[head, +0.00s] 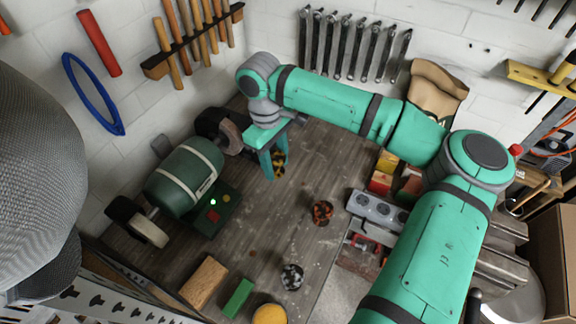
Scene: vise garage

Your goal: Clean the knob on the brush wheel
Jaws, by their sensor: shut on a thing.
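A green bench grinder (185,177) stands on the workbench at left. It has a pale wheel (150,232) at its near end and a brownish wheel (231,137), which looks like the brush wheel, at its far end. My gripper (274,172) points down just right of the brownish wheel, apart from it. It is shut on a small dark and yellow-orange knob (279,160), partly hidden by the fingers. An orange-and-black knob (322,212) and a black-and-white speckled one (292,277) stand on the bench.
A wooden block (204,282), a green block (238,298) and a yellow round thing (269,314) lie along the near edge. A grey vise-like device (378,210) and small boxes (381,178) are at right. Wrenches (341,50) hang behind.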

